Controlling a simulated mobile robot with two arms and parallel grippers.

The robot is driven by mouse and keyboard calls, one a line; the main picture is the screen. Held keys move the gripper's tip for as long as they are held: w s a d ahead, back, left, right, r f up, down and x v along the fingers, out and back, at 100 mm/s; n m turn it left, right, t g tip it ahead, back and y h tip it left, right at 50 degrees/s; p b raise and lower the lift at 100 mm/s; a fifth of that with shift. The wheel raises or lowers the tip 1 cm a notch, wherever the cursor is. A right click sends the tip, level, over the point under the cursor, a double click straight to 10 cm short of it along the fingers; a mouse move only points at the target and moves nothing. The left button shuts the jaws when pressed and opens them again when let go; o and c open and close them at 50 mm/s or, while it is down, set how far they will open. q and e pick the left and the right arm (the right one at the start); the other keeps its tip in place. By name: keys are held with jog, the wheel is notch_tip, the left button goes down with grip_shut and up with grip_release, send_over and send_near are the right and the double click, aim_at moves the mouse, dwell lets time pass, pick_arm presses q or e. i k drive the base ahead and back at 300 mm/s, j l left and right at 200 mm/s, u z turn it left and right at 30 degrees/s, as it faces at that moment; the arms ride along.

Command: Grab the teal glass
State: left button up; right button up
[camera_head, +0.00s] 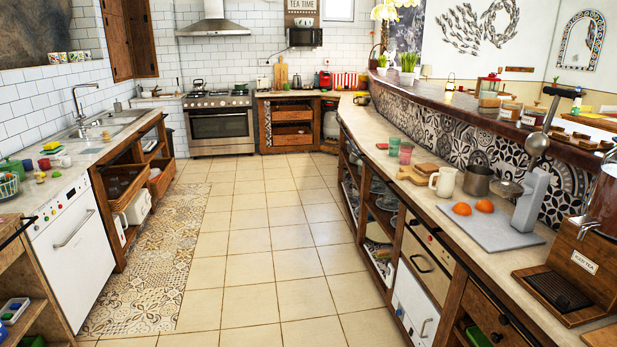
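A small teal glass (394,146) stands on the long right-hand counter, towards its aisle edge. A reddish glass (405,154) stands close beside it, on its right and nearer to me. Neither of my grippers is in view.
The long counter (446,205) also holds wooden boards (418,176), a white mug (443,182), a metal pot (478,180) and a grey cutting board (490,226) with orange pieces. A raised wooden ledge runs behind. The tiled floor (265,240) between the counters is clear.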

aim_at(395, 144)
jog(key=i+j, duration=0.1)
jog(key=i, duration=0.6)
jog(key=i+z, duration=0.1)
jog(key=i, duration=0.6)
jog(key=i+j, duration=0.2)
jog(key=i, duration=0.5)
